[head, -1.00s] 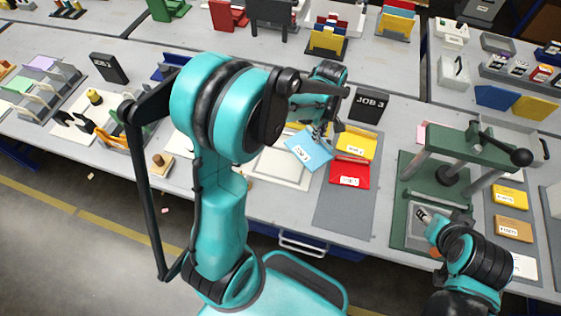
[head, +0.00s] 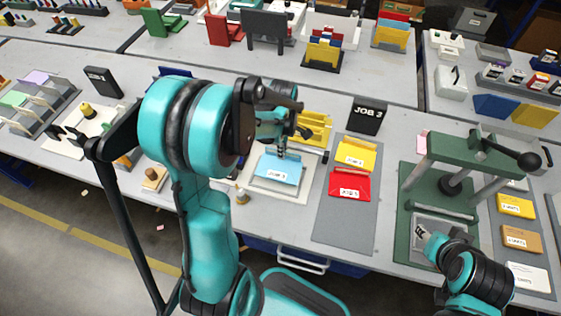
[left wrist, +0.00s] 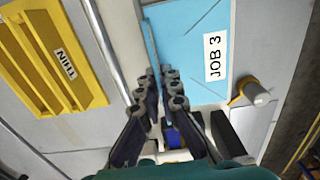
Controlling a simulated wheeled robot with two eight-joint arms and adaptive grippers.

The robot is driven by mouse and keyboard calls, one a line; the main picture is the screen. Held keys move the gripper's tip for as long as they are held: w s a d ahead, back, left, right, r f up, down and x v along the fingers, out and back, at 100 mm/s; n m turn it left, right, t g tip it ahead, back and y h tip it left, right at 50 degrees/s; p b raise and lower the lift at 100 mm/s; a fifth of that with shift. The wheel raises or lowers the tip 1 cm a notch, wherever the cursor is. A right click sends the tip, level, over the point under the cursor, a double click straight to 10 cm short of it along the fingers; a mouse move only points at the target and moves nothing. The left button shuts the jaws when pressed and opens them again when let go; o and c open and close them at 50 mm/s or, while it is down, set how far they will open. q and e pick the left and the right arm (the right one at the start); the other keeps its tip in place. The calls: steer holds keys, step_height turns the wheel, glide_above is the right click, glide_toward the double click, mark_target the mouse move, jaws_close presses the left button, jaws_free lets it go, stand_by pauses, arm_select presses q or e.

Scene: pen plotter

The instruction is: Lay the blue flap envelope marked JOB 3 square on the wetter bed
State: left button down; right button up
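The blue envelope marked JOB 3 (head: 279,170) is over the grey wetter bed (head: 262,187) on its pale base, looking roughly square to it. I cannot tell whether it lies flat on the bed. In the left wrist view the envelope's label (left wrist: 213,57) faces up. My left gripper (head: 282,152) is at the envelope's far side. In the wrist view its fingertips (left wrist: 157,78) are close together on a thin upright blue edge, which looks like the flap. My right gripper (head: 427,238) is low by the green press; its fingers are too small to read.
A yellow envelope (head: 356,154) and a red envelope (head: 349,185) lie on the grey mat (head: 342,222) to the right. A small brass-coloured knobbed piece (head: 241,195) stands at the bed's left front.

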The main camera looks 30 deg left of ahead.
arm_select(q)
steer(key=shift+s+a+f, duration=0.15)
steer(key=shift+a+f, duration=0.1)
steer(key=shift+f, duration=0.25)
steer(key=shift+f+b, duration=0.95)
steer(key=shift+f, duration=0.65)
steer(key=shift+f, duration=0.15)
steer(key=c, duration=1.7)
jaws_free()
